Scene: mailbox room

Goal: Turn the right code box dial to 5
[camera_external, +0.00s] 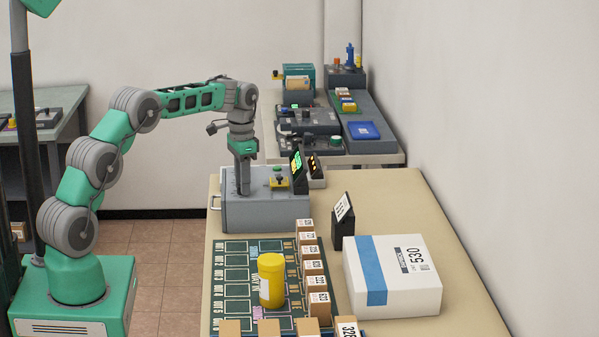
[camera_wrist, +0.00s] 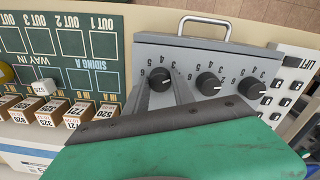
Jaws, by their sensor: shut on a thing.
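The code box (camera_external: 265,212) is a grey case with a handle, standing on the beige table; its panel also shows in the wrist view (camera_wrist: 200,55). The wrist view shows three black dials in a row: one at picture left (camera_wrist: 160,77), a middle dial (camera_wrist: 207,83) and one at picture right (camera_wrist: 249,89). Numbers ring each dial. My gripper (camera_wrist: 163,92), pointing down on the box in the external view (camera_external: 243,188), is shut on the picture-left dial, the one nearest the green board. Its fingers flank the knob. I cannot read that dial's setting surely.
A white parcel (camera_external: 392,275) lies at the right.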

